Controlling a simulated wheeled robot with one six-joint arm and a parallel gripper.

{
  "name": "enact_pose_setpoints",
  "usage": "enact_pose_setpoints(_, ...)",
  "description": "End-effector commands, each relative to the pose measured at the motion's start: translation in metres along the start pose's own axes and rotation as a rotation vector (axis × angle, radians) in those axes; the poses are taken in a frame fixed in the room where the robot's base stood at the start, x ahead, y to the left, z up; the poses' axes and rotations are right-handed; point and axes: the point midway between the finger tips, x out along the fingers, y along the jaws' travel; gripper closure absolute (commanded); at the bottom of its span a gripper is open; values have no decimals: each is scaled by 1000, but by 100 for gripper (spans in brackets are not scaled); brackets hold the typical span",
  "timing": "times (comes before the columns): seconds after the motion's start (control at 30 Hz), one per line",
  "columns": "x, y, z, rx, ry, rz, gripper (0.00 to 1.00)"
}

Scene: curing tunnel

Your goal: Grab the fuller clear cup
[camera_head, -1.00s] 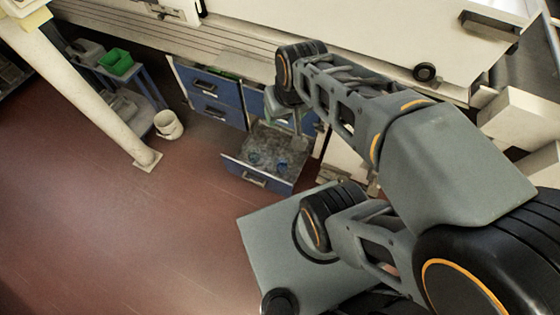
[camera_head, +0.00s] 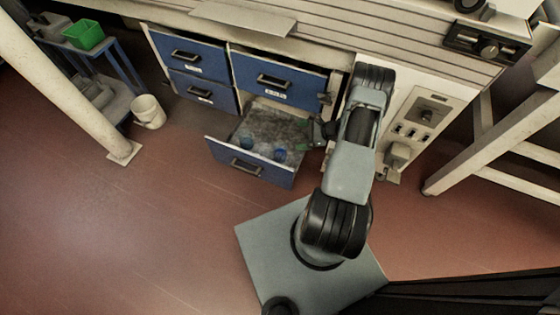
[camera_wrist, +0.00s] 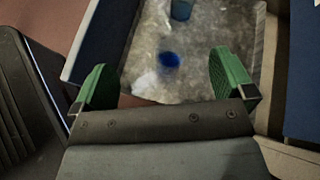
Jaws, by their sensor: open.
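Two small clear cups with blue contents stand in the open drawer (camera_head: 232,140). In the head view one cup (camera_head: 246,144) is at the left and the other cup (camera_head: 280,155) is at the right, nearer the drawer front. In the wrist view one cup (camera_wrist: 181,10) is at the top edge, partly cut off, and another cup (camera_wrist: 168,60) with deep blue contents is lower, ahead of the fingers. I cannot tell surely which is fuller. My gripper (camera_head: 308,136) is at the drawer's right side; its green fingers (camera_wrist: 166,85) are apart with nothing between them.
A white bucket (camera_head: 149,112) and a pale post (camera_head: 75,95) are at the left. A socket panel (camera_head: 414,118) is right of my arm. The red floor (camera_head: 120,220) at the left is clear.

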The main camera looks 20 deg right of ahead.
Motion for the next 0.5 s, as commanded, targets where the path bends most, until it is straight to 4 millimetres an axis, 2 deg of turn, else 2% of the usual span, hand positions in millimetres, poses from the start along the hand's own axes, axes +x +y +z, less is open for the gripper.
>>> enact_pose_setpoints(0.03,12,11,-40,70,-16,-48,0)
enact_pose_setpoints(0.1,18,19,-73,146,-33,-108,0)
enact_pose_setpoints(0.2,26,30,-107,227,-52,-176,0)
enact_pose_setpoints(0.33,32,39,-133,291,-66,-230,0)
enact_pose_setpoints(0.5,53,40,-145,320,-73,-254,0)
